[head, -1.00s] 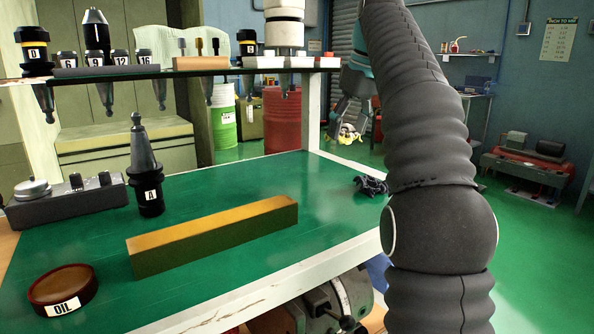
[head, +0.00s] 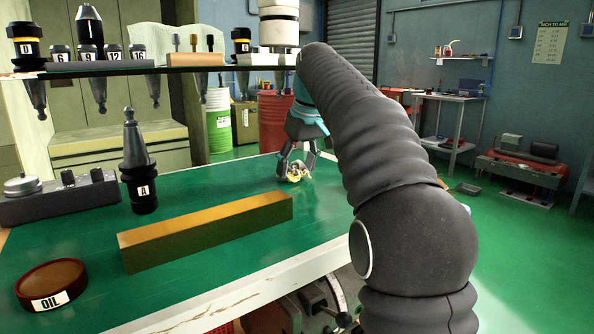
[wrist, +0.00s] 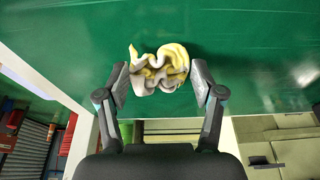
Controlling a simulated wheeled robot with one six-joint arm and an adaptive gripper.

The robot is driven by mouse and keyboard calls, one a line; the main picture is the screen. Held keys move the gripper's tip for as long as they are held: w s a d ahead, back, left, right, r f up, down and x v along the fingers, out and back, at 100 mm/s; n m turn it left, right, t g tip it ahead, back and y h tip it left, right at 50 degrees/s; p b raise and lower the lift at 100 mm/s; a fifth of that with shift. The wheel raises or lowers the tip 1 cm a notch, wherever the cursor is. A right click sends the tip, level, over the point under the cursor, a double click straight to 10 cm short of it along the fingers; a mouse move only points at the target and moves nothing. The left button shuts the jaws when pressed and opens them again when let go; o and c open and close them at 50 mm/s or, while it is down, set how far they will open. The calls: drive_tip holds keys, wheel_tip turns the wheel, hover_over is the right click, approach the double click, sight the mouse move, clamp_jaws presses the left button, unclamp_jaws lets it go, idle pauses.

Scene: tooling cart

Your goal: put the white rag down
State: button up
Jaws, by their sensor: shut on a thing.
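The crumpled rag (head: 296,177), white with yellow parts, is held at the tips of my gripper (head: 297,165). In the wrist view the rag (wrist: 160,68) sits between the two fingers of my gripper (wrist: 160,88), which press on it from both sides. In the head view the rag shows over the far right part of the green cart top (head: 215,190). I cannot tell whether its underside touches the top.
A long brass-coloured bar (head: 205,232) lies mid-cart. A tool holder marked A (head: 137,165), a grey box with knobs (head: 62,198) and an OIL dish (head: 50,284) stand left. A tool shelf (head: 130,70) runs above the back. Green surface around the rag looks clear.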

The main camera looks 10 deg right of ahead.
drive_tip(key=shift+f, duration=0.15)
drive_tip(key=o, duration=1.1)
drive_tip(key=p+v, duration=0.2)
drive_tip(key=v, duration=1)
drive_tip(key=shift+d, duration=0.1)
